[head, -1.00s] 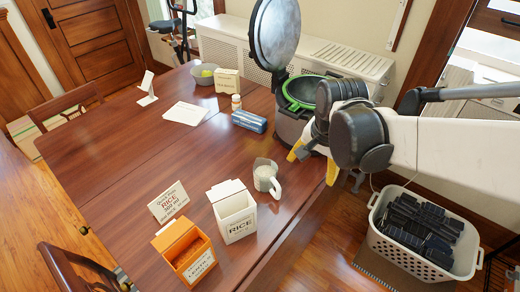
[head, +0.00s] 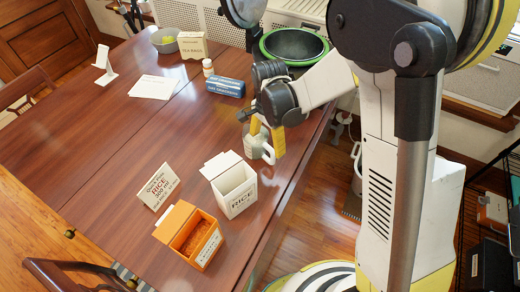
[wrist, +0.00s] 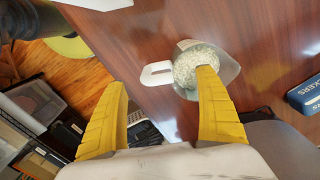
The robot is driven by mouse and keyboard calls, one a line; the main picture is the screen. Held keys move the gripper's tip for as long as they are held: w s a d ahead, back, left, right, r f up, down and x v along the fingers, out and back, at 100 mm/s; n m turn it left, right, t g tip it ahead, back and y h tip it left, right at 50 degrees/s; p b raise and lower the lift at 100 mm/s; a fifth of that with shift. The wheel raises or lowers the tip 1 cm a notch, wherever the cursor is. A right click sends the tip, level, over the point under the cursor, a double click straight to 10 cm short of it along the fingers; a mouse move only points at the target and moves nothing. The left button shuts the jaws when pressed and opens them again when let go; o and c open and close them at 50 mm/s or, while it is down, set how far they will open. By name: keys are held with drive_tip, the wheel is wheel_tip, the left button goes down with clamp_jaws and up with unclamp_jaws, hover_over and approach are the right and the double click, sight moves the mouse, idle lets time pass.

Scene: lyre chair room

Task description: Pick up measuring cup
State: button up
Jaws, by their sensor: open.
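The measuring cup (head: 250,147) is a clear cup with a white handle, standing on the wooden table near its right edge. In the head view my gripper partly hides it. In the wrist view the cup (wrist: 183,86) holds white rice-like grains, and its handle (wrist: 156,74) points left. My gripper (head: 267,139) is open with yellow fingers close to the cup. In the wrist view the handle lies between the fingers of my gripper (wrist: 162,84), and the right finger overlaps the cup. I cannot tell whether they touch.
A white rice box (head: 236,192), an orange box (head: 192,236) and a rice sign (head: 158,187) stand nearer on the table (head: 110,130). Behind the cup are a blue crackers box (head: 225,81), a small bottle (head: 208,68) and a green-rimmed cooker (head: 293,46). The table's left side is mostly clear.

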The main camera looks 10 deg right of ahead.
sight(269, 147)
drive_tip(key=f, duration=0.1)
drive_tip(key=f+b, duration=0.1)
drive_tip(key=f, duration=0.1)
drive_tip(key=f+b, duration=0.1)
drive_tip(key=shift+d+f, duration=0.3)
drive_tip(key=shift+f, duration=0.05)
drive_tip(key=shift+r, duration=0.1)
drive_tip(key=c, duration=1.6)
drive_tip(key=shift+r, duration=0.1)
